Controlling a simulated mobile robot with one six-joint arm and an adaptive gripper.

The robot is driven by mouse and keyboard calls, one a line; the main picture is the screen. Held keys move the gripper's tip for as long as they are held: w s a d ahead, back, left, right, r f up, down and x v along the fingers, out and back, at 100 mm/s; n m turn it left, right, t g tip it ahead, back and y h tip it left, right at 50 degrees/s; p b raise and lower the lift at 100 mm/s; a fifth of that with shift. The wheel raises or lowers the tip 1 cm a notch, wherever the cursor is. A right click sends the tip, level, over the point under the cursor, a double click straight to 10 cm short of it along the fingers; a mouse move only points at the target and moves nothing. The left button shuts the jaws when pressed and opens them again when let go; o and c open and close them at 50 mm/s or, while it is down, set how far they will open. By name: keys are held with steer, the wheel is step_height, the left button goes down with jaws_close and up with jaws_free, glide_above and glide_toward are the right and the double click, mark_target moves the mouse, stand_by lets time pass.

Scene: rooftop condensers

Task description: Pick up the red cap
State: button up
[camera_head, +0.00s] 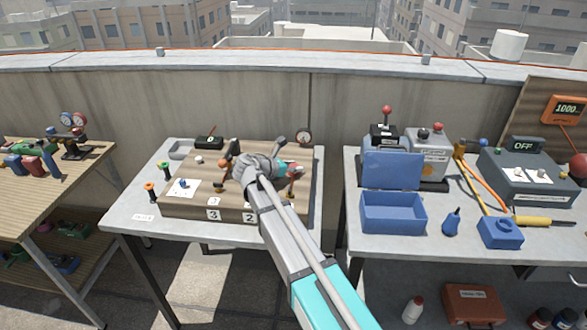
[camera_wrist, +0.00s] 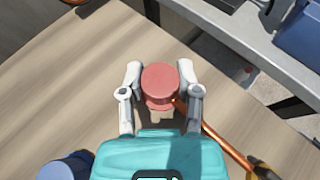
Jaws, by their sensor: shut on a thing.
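The red cap (camera_wrist: 160,84) is a round, dull-red piece between my two grey fingers in the wrist view. My gripper (camera_wrist: 160,90) is shut on it, with one finger at each side. A pale stub shows just below the cap, and I cannot tell whether the cap still touches it. In the head view my arm reaches over the wooden board on the middle table, and my gripper (camera_head: 292,172) is at the board's right part. A small red spot shows there, too small to tell apart from the gripper.
A copper-coloured pipe (camera_wrist: 222,146) runs close beside the cap to the lower right. A blue round piece (camera_wrist: 66,167) is at lower left. The wooden board (camera_head: 190,207) carries number labels. A blue bin (camera_head: 393,213) stands on the right table (camera_head: 440,245), across a gap.

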steer(key=shift+r, duration=0.1)
stand_by(0.3)
step_height(320, 180, up, 2)
steer(key=p, duration=0.2)
steer(key=shift+r+p, duration=0.25)
steer(key=shift+p, duration=0.1)
steer(key=s+a+r+p, duration=0.2)
steer(key=s+r+p, duration=0.1)
steer(key=s, duration=0.1)
steer(key=s+a+r+p, duration=0.3)
steer(key=s+r+p, duration=0.1)
steer(key=s+a+r+p, duration=0.2)
steer(key=s+r+p, duration=0.1)
steer(key=shift+s+a+r, duration=0.15)
steer(key=shift+s+a, duration=0.15)
steer(key=shift+s, duration=0.1)
